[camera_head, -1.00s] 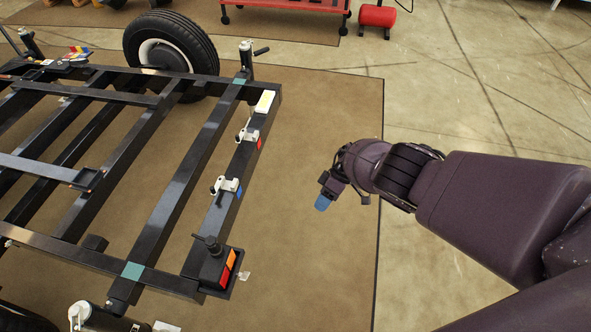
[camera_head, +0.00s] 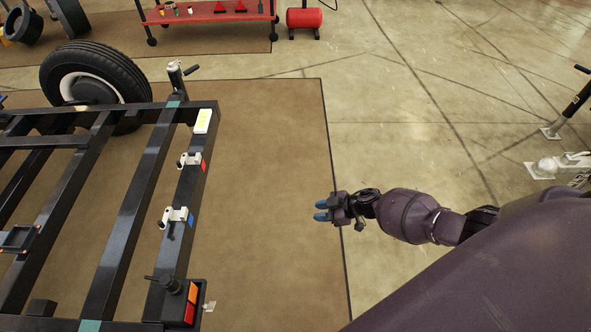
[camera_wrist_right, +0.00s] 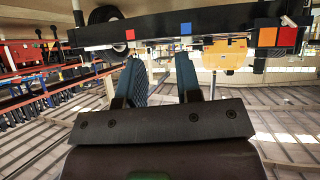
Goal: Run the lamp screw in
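The lamp (camera_head: 190,303), with an orange and a red lens, sits at the near end of the black trailer beam. In the right wrist view it shows at the upper right (camera_wrist_right: 277,37). A black piece with a short side handle (camera_head: 168,284) stands on the lamp's block; I cannot tell whether it is the lamp screw. A small pale tab (camera_head: 209,306) sticks out beside the lamp. My right gripper (camera_head: 321,211) is open and empty, pointing left, well apart from the beam. Its two blue fingers (camera_wrist_right: 162,60) stand apart in the right wrist view. My left gripper is not in view.
Two white brackets (camera_head: 188,160) (camera_head: 176,215) and a white-yellow block (camera_head: 203,121) sit along the beam. A wheel (camera_head: 96,75) and a jack post (camera_head: 177,76) stand at the far end. The brown mat (camera_head: 270,200) between beam and gripper is clear.

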